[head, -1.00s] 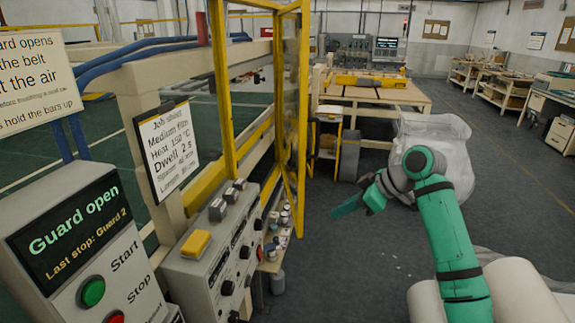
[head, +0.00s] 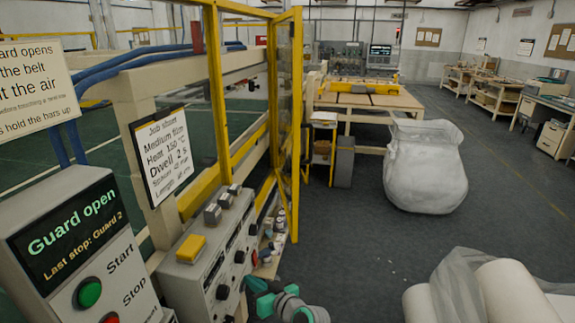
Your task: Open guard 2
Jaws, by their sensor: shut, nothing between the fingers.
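The guard (head: 289,125) is a yellow-framed clear door at the side of the machine. It stands swung out from the yellow frame (head: 215,95), its free edge toward the aisle. No guard number can be read on it. The display (head: 75,228) on the control box reads "Guard open" and "Last stop: Guard 2". My gripper (head: 257,286) is low at the bottom edge, beside the button panel and below the guard, apart from the guard in the picture. It is shut and empty. Its wrist is partly cut off by the picture edge.
A grey button panel (head: 205,265) with a yellow button stands left of my gripper. Small jars (head: 275,228) sit on a low shelf behind it. A white sack (head: 425,165) stands on the floor, and wadding rolls (head: 515,292) lie at lower right.

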